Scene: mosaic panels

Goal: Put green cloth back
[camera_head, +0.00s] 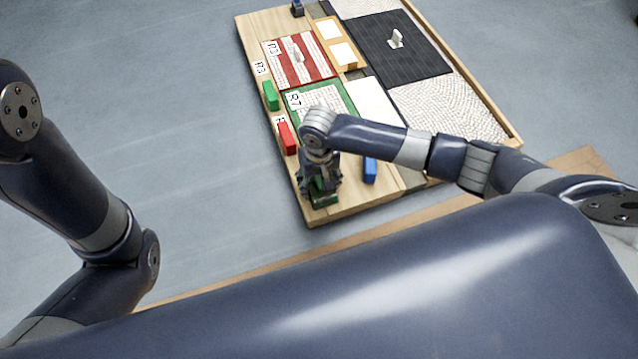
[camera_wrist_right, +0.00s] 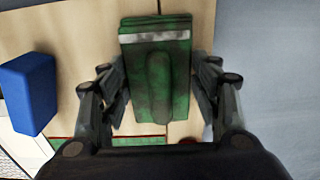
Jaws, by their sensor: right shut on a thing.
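The green cloth piece (camera_wrist_right: 160,70) is a dark green, mottled block with a raised ridge and a pale grey strip across one end. It lies between the fingers of my right gripper (camera_head: 321,186), which is shut on it. In the head view a small part of the green piece (camera_head: 325,202) shows under the gripper, low over the board's near corner; most of it is hidden. I cannot tell whether it touches the board. The left arm shows at the left, but its gripper is out of view.
The wooden board (camera_head: 345,207) holds a green-bordered panel (camera_head: 346,95) marked R7, a red striped panel (camera_head: 283,73) and a black panel (camera_head: 420,62). A green block (camera_head: 270,96), a red block (camera_head: 288,138) and a blue block (camera_head: 370,170) stand near the right gripper.

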